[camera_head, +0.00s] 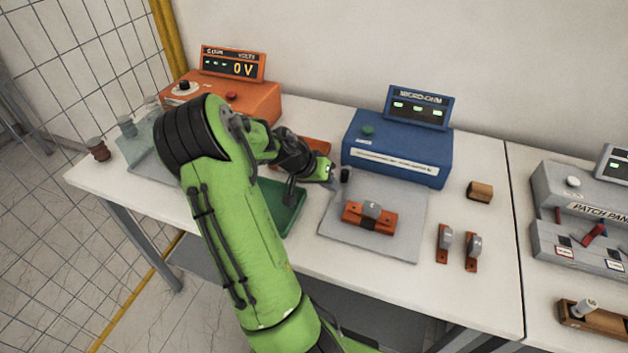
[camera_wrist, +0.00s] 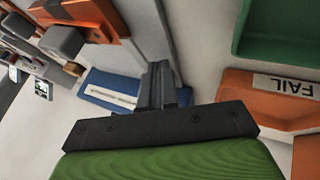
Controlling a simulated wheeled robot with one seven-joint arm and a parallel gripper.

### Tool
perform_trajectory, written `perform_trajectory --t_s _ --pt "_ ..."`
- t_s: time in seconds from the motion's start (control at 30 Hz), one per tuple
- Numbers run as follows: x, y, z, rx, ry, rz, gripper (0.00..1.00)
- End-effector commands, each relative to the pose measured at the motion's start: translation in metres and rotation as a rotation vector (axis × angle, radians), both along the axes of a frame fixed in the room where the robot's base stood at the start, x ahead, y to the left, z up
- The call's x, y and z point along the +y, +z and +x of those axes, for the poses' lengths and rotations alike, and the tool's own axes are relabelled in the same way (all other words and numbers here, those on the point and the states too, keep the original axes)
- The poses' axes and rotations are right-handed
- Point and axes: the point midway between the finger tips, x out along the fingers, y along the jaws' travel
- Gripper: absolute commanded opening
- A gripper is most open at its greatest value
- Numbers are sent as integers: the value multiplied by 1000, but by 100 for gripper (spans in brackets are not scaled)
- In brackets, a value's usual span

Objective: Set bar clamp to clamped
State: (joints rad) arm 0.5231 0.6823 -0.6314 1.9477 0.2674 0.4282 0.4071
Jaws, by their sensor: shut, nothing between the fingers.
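A copper-orange bar (camera_head: 357,220) with a grey clamp piece (camera_head: 372,209) on top lies on the grey mat (camera_head: 400,249). In the wrist view the orange bar (camera_wrist: 103,15) and a grey block (camera_wrist: 64,40) show at the upper left. I cannot tell whether the clamp is clamped. My gripper (camera_head: 334,184) is above the mat's left edge, to the upper left of the bar and apart from it. In the wrist view its fingers (camera_wrist: 157,84) are shut together with nothing between them.
A blue micro-ohm meter (camera_head: 395,150) stands behind the mat. A small dark upright part (camera_head: 346,174) is beside my gripper. Two smaller orange pieces with grey tops (camera_head: 443,244) and (camera_head: 473,252) lie right of the mat. A green tray (camera_head: 290,215) and orange FAIL tray (camera_wrist: 260,98) are left.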

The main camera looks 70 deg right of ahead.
Motion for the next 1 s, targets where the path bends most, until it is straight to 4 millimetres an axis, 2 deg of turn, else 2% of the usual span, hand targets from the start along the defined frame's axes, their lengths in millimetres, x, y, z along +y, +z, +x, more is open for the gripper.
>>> perform_trajectory --t_s 0.27,1.0 --pt "2 -2 -17 -2 170 -1 0" --pt "2 0 -27 1 163 1 0"
